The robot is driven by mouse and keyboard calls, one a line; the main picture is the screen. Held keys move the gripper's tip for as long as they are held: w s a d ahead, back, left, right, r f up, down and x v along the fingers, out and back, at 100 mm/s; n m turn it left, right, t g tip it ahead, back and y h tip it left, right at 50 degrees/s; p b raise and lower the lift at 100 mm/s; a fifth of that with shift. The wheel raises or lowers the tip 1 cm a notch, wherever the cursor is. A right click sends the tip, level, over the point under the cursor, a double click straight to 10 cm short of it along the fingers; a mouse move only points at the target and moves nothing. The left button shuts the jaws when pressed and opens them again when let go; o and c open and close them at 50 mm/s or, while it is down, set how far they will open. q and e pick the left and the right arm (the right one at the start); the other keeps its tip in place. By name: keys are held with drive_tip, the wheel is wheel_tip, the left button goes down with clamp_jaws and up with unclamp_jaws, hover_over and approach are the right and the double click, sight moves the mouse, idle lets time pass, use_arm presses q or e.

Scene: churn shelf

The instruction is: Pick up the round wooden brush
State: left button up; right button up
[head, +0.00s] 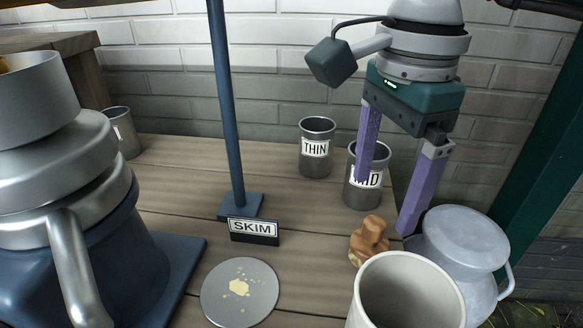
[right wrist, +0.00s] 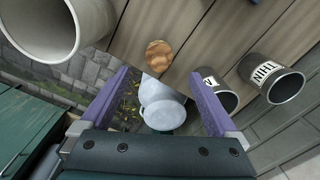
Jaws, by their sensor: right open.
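The round wooden brush (head: 370,240) is a small brown knobbed piece near the right edge of the plank shelf. It stands behind the white crock and in front of the MID cup. In the right wrist view the brush (right wrist: 159,55) shows beyond the fingertips, roughly centred between them. My right gripper (head: 386,205) is open, its two purple fingers pointing down above and behind the brush, apart from it. In the right wrist view nothing is held in the gripper (right wrist: 160,76). My left gripper is not in view.
A white crock (head: 370,312) stands close in front of the brush. A grey milk can (head: 465,240) is to its right, off the shelf edge. The MID cup (head: 364,198) and THIN cup (head: 316,160) stand behind. The SKIM sign (head: 254,231) and blue post (head: 226,110) are left.

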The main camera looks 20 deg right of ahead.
sight(376, 223)
wheel_tip(376, 223, down, 8)
drive_tip(key=shift+r+b, duration=0.2)
drive_tip(key=shift+b, duration=1)
drive_tip(key=shift+d, duration=0.1)
drive_tip(key=shift+c, duration=0.6)
drive_tip(key=shift+r, duration=0.1)
clamp_jaws()
wheel_tip(376, 223, up, 20)
drive_tip(key=p, duration=0.6)
